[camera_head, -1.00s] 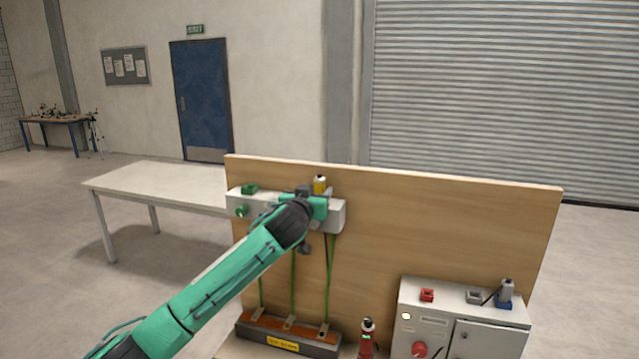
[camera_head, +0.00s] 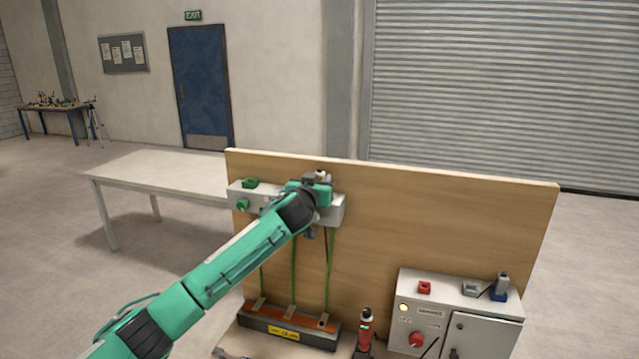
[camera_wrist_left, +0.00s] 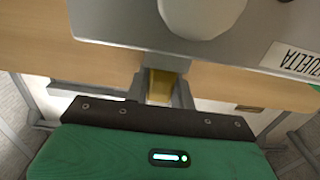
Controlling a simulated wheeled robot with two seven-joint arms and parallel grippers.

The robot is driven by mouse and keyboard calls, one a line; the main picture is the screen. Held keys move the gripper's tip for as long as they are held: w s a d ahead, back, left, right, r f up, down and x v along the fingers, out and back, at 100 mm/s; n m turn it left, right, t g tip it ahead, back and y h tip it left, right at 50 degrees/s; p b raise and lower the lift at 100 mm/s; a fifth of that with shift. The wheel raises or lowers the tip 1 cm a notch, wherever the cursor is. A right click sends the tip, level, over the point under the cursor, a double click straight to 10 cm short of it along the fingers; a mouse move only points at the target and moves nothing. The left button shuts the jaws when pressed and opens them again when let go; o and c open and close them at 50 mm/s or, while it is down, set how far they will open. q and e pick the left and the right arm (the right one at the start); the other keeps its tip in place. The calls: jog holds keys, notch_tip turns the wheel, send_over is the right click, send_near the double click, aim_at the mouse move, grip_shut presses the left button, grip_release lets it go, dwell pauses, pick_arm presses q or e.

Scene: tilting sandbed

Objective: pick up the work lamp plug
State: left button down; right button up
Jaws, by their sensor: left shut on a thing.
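My left gripper (camera_head: 318,182) is at the top right part of the grey box (camera_head: 238,190) on the wooden board. In the left wrist view its two fingers are closed on a yellow block (camera_wrist_left: 161,84), which looks like the work lamp plug. Most of the plug is hidden by the fingers and by the gripper body in the head view. I cannot tell whether it still touches the box. The grey plate of the box (camera_wrist_left: 110,18) and a white rounded part (camera_wrist_left: 200,12) are close in front of the fingers. My right gripper is not in view.
The wooden board (camera_head: 420,220) stands behind the box. A green plug (camera_head: 250,183) sits on the box top left. A control cabinet (camera_head: 420,310) stands to the right, and an empty white table (camera_head: 165,172) behind left.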

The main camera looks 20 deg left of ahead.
pick_arm(q)
jog(key=shift+r, duration=0.5)
notch_tip(320, 180, up, 21)
jog(key=b, duration=0.6)
jog(key=shift+f, duration=0.15)
jog(key=shift+r+p, duration=0.6)
jog(key=shift+r, duration=0.2)
jog(key=shift+r, duration=0.15)
